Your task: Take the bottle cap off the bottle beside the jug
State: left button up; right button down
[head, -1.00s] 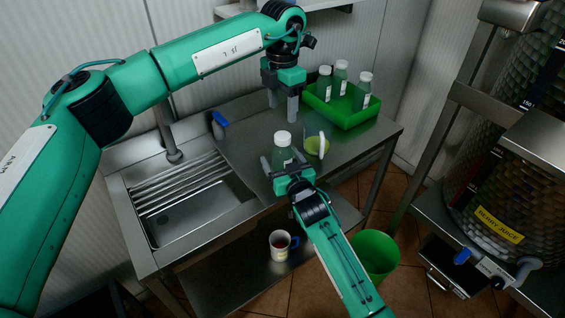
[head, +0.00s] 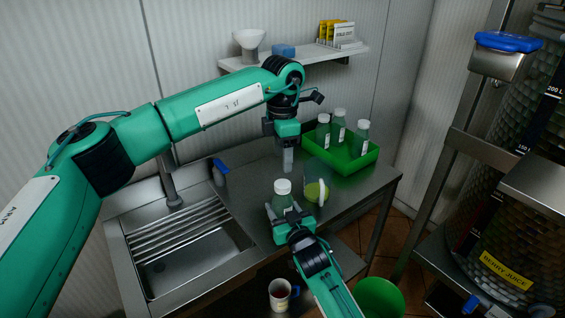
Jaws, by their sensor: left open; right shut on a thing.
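The bottle (head: 284,202) is clear green with a white cap (head: 282,186) on top. It stands upright at the counter's front part, beside the jug (head: 316,187), which is see-through with yellow-green contents and a pale handle. My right gripper (head: 288,216) is shut on the bottle's body from the front, below the cap, and hides its lower part. My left gripper (head: 287,162) is open, pointing down, above and behind the bottle. Its fingers overlap in this view, and it is apart from the cap.
A green crate (head: 346,166) with several capped bottles stands at the counter's back right. A mug (head: 280,295) is on the lower shelf. A wall shelf (head: 300,57) hangs behind my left arm.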

aim_at(283, 184)
pick_arm(q)
jog(key=m, duration=0.7)
jog(key=shift+m, duration=0.4)
jog(key=m, duration=1)
jog(key=shift+m, duration=0.4)
jog(key=m, duration=0.2)
jog(key=shift+m, duration=0.4)
jog(key=m, duration=0.6)
jog(key=shift+m, duration=0.3)
jog(key=shift+f, duration=4)
